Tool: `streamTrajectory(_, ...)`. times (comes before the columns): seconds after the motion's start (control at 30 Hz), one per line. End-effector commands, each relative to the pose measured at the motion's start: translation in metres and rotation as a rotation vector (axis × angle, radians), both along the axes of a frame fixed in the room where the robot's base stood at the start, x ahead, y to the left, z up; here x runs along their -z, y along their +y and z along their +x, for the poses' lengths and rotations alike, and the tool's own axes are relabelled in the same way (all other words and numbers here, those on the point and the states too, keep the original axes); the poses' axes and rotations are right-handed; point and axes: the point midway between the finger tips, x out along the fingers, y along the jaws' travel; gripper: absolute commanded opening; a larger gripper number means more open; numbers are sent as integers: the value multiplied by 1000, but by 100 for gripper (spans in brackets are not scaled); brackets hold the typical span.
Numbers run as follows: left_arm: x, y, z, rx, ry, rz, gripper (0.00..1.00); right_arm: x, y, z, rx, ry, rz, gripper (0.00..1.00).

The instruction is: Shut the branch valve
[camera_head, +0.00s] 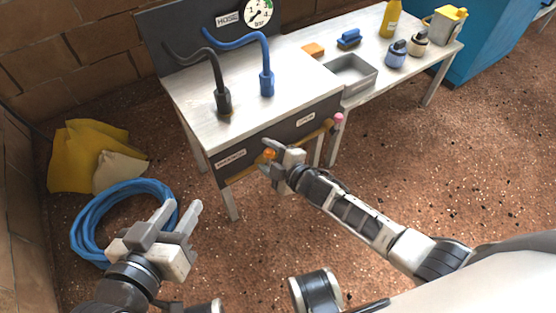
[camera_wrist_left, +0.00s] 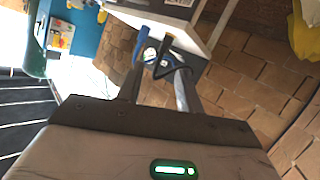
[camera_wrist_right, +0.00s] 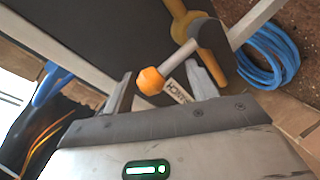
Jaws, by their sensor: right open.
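The branch valve's orange knob (camera_head: 269,154) is at the front of the workbench, beside a white label (camera_head: 231,159). In the right wrist view the orange knob (camera_wrist_right: 150,81) sits on a pale lever (camera_wrist_right: 172,62) that runs to a yellow pipe (camera_wrist_right: 180,22); a label partly reading "NCH" is behind it. My right gripper (camera_head: 279,160) is at the knob, its open fingers on either side of it; I cannot tell whether they touch. My left gripper (camera_head: 175,220) is open and empty above the floor, in front of the blue hose coil (camera_head: 88,213).
A pink knob (camera_head: 338,117) is further right along the bench front. The bench top (camera_head: 190,90) carries a black hose fitting (camera_head: 223,101), a blue one (camera_head: 267,84) and a gauge (camera_head: 258,12) behind. Yellow sacks (camera_head: 80,150) lie left.

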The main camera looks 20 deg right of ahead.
Motion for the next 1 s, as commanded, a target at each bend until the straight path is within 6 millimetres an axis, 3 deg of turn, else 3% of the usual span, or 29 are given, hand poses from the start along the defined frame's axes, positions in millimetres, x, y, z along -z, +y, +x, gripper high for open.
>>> streamTrajectory(0.2, -5, 1, 0, 1, 36, 20, 36, -12, -13, -27, 1, 3, -1, 58)
streamTrajectory(0.6, 25, 13, -3, -13, 202, 96, 36, -37, -53, -108, 1, 6, -3, 58)
streamTrajectory(0.8, 32, 15, -3, -21, 242, 109, 36, -43, -65, -131, 2, 4, -5, 58)
streamTrajectory(1.0, 33, 17, -1, -21, 245, 113, 36, -45, -68, -137, 1, 3, -5, 58)
